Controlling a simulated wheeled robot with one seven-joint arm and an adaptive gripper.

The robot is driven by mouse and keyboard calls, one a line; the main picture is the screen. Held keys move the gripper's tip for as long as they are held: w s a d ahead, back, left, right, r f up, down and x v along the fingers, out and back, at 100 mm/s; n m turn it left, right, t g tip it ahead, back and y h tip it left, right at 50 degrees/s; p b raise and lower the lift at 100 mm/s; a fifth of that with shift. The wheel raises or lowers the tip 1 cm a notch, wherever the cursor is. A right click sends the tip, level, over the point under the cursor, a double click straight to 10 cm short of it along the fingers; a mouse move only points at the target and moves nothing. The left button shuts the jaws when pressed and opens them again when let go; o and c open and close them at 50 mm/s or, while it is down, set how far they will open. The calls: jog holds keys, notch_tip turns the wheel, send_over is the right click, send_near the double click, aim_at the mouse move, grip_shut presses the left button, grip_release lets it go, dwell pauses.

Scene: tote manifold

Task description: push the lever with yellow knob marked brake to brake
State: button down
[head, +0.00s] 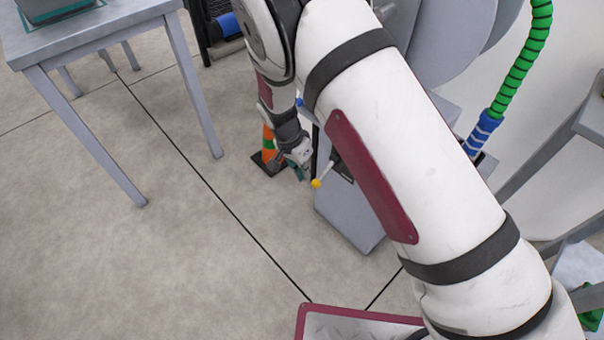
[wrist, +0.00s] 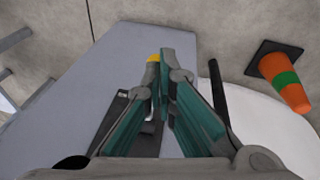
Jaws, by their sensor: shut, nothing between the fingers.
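The lever's yellow knob (head: 316,183) shows in the head view at the end of a thin pale rod, beside a grey cabinet (head: 350,215). My gripper (head: 303,174) is shut and empty, just left of the knob. In the wrist view the yellow knob (wrist: 153,57) peeks out directly beyond the fingertips of my gripper (wrist: 160,62), which hide part of it. I cannot tell whether the fingers touch it. A dark plate (wrist: 125,115) lies on the grey cabinet face left of the fingers. No brake marking is readable.
An orange and green cone (head: 268,145) stands on the floor behind my gripper; it also shows in the wrist view (wrist: 285,85). A blue knob (head: 299,102) is above, near my arm. A grey table (head: 100,35) stands at left. The floor between is clear.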

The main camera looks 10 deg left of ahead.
jog(key=s+a+r+p, duration=0.1)
jog(key=s+a+p, duration=0.1)
jog(key=s+a, duration=0.4)
jog(key=shift+s+a+r, duration=0.15)
jog(key=shift+s+a, duration=0.05)
jog(key=shift+a, duration=0.1)
dwell(0.4)
